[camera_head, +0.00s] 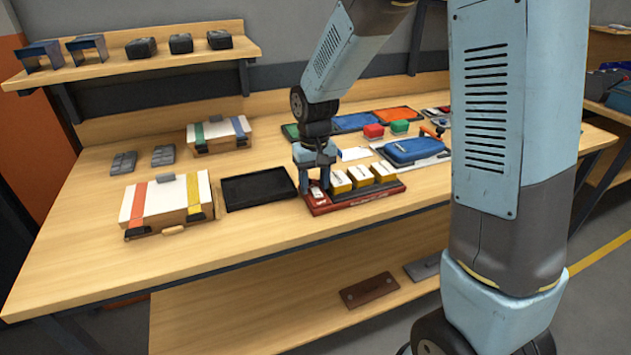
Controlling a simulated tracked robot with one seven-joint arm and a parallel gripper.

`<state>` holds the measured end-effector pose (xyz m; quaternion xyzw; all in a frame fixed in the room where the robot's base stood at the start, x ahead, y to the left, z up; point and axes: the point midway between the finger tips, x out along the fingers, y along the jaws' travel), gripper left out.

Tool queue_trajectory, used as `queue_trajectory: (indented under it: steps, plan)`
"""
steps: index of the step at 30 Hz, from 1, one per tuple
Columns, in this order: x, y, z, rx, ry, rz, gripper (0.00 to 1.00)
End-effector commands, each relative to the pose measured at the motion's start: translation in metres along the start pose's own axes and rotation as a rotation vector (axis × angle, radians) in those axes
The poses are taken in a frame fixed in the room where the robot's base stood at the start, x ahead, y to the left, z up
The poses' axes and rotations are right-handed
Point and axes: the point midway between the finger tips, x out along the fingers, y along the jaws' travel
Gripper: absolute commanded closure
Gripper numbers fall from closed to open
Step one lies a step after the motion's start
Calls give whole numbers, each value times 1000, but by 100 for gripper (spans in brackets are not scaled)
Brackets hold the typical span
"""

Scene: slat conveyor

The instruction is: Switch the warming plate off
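My gripper (315,183) points down over the left end of a dark red tray-like base (350,203) on the workbench. Its two fingers are apart, with a small white and red part showing between and just below them. I cannot tell whether they touch it. Several small yellow and white boxes stand on the base to the right of my gripper. A flat black plate with a raised rim (258,189) lies just left of the base. I cannot tell which of these two is the warming plate, and no switch is clear at this size.
A strapped white-topped box (165,204) stands at the left, another (219,134) behind it. The bench's front left (75,275) is clear. A shelf (150,62) overhangs the back left.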

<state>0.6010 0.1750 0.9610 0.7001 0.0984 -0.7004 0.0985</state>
Motion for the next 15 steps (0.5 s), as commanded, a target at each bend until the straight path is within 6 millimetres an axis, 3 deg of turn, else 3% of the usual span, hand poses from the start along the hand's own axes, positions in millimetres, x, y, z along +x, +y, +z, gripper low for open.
queue_trajectory:
  steps: [15]
  plan:
    - [0,0,0,0,0,0,100]
